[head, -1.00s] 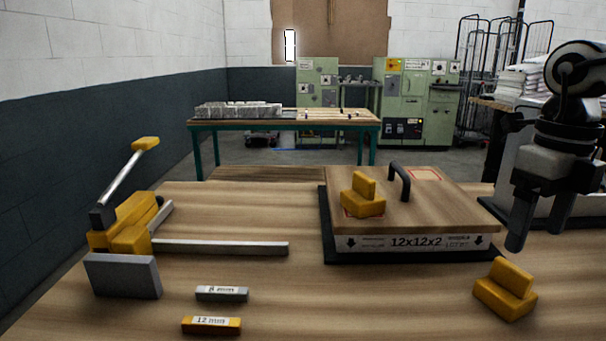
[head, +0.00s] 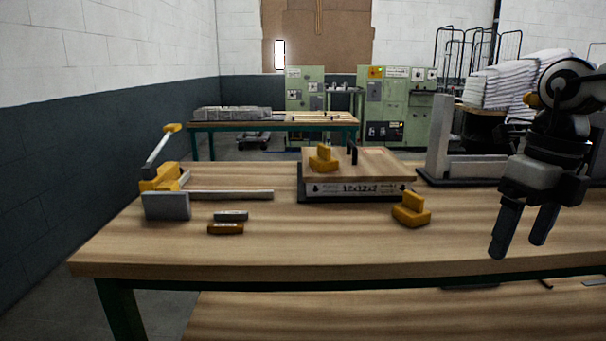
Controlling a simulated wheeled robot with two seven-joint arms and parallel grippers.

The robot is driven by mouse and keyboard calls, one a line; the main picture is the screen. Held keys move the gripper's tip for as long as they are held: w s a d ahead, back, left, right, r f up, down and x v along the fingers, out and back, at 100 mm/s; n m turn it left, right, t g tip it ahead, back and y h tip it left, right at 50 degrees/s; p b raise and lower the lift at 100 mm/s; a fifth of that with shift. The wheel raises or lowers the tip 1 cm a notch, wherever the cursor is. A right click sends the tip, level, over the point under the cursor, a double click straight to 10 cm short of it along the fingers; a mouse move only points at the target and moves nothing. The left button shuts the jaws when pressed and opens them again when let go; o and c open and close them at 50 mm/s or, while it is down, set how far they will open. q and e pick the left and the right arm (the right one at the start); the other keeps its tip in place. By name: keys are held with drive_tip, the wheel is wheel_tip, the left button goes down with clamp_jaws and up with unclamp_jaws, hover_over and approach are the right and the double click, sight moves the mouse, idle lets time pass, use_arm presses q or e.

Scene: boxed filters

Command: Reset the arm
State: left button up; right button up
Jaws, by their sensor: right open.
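My right gripper (head: 524,236) is at the right of the head view, in front of the wooden workbench (head: 300,245). Its two dark fingers point down, stand apart and hold nothing. My left gripper is not in view. On the bench, a boxed filter (head: 352,189) marked 12x12x2 sits on a dark base, with a wooden board (head: 372,163) on top. The board carries a yellow block (head: 322,158) and a dark handle (head: 352,153). Another yellow block (head: 411,210) lies on the bench right of the box, apart from my gripper.
A yellow and grey clamp-like tool (head: 165,183) stands at the bench's left, with a grey bar (head: 231,216) and a yellow bar (head: 225,228) before it. A grey upright fixture (head: 437,140) stands behind my gripper. The bench's front middle is clear.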

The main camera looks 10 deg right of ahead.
drive_tip(key=a+f+m+t+y+p, duration=0.4)
drive_tip(key=f+m+t+y, duration=0.65)
drive_tip(key=f+m, duration=0.85)
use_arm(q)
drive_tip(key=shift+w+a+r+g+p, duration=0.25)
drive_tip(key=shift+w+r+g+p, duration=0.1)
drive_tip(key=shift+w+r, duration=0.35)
use_arm(e)
drive_tip(key=s+a+f+m+h, duration=0.4)
drive_tip(key=s+a+f+m, duration=0.1)
drive_tip(key=a+m, duration=0.3)
drive_tip(key=s+a+f+m+h, duration=0.4)
drive_tip(key=a+f+m, duration=0.3)
drive_tip(key=a+m, duration=0.2)
drive_tip(key=shift+s+f+m, duration=0.3)
drive_tip(key=shift+s+m, duration=0.05)
drive_tip(key=shift+m, duration=0.15)
